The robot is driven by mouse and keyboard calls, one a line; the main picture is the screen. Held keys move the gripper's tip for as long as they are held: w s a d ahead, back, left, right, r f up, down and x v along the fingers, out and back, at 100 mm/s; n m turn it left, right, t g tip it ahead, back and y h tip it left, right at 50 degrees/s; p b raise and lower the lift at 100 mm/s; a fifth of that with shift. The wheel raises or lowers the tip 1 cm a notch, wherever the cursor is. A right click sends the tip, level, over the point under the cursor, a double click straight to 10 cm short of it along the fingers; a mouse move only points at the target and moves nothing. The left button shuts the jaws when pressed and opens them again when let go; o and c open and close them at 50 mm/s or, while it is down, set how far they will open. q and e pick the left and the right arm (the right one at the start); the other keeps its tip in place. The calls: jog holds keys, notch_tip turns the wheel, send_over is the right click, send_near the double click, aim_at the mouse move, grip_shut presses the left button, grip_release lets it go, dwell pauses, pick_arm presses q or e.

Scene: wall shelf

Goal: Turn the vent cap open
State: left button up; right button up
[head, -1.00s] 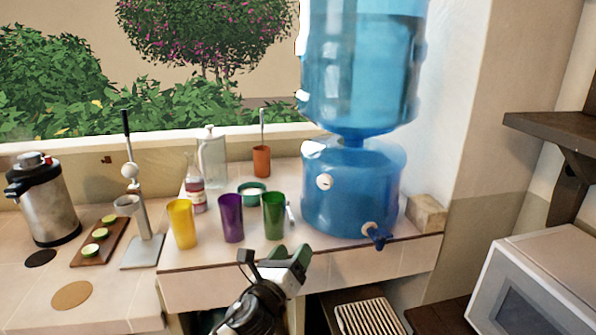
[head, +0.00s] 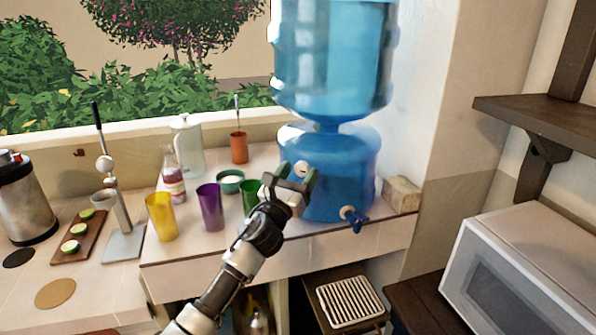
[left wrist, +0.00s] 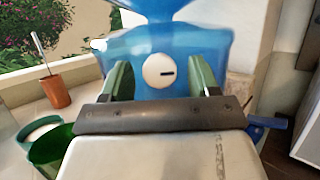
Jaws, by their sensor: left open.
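The vent cap (left wrist: 159,71) is a round white disc with a short dark slot, on the front of the blue water dispenser base (left wrist: 207,50). In the head view the cap (head: 302,169) shows just above my left gripper (head: 297,174). In the left wrist view my left gripper (left wrist: 160,80) is open, with one green fingertip on each side of the cap. The cap appears between the fingers; I cannot tell whether they touch it. The slot looks about level. My right gripper is in no view.
A blue tap (head: 354,218) sits low on the dispenser. Green (head: 250,195), purple (head: 210,207) and yellow (head: 161,216) cups stand left of my gripper. A wooden block (head: 402,194) is at the right. A microwave (head: 525,262) stands further right.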

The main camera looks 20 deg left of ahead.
pick_arm(q)
jog(key=shift+w, duration=0.15)
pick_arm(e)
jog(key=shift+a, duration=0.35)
pick_arm(q)
jog(key=shift+c, duration=0.5)
jog(key=c, duration=0.8)
